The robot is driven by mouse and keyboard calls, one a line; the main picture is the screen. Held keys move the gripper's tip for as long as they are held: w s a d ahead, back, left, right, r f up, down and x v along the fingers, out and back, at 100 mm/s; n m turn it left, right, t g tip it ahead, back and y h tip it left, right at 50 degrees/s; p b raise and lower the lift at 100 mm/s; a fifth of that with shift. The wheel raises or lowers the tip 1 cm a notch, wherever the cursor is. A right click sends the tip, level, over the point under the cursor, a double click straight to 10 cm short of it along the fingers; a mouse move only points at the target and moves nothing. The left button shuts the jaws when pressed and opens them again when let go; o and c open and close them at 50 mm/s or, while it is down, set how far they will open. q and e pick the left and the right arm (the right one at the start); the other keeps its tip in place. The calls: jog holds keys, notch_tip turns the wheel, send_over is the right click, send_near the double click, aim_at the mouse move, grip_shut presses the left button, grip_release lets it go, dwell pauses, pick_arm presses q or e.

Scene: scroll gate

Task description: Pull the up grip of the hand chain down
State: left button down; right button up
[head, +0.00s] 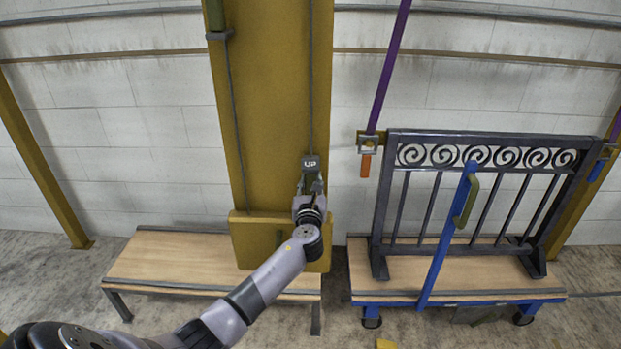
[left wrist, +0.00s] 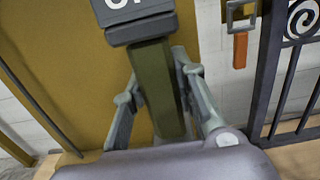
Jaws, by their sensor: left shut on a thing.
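The up grip (head: 310,163) hangs on a dark chain (head: 311,80) in front of the yellow column (head: 270,120). It has a dark grey block marked "UP" in white, with an olive handle below. In the left wrist view the handle (left wrist: 157,85) stands between my fingers, slightly tilted, and the block's lettering is cut off by the top edge. My left gripper (head: 311,186) is shut on the handle just below the block. The other chain strand (head: 234,100) runs up to an olive grip (head: 216,18) at the top edge, partly cut off. My right gripper is not in view.
A yellow box (head: 250,240) sits low on the column, close to my left arm. A wooden bench (head: 165,262) stands left. At right, a blue-framed cart (head: 450,293) bears a dark scroll gate (head: 400,190). A purple strap (head: 390,65) hangs between column and gate.

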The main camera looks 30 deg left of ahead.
aim_at(311, 193)
pick_arm(q)
jog(key=f, duration=0.4)
jog(key=shift+s+d, duration=0.15)
jog(key=shift+d, duration=0.1)
jog(key=c, duration=1.6)
grip_release()
jog(key=shift+c, duration=0.2)
jog(key=o, duration=0.4)
jog(key=shift+a+r, duration=0.15)
jog(key=shift+r, duration=0.05)
jog(key=shift+c, duration=0.2)
jog(key=shift+r, duration=0.15)
jog(key=v, duration=1.1)
jog(key=shift+s, duration=0.4)
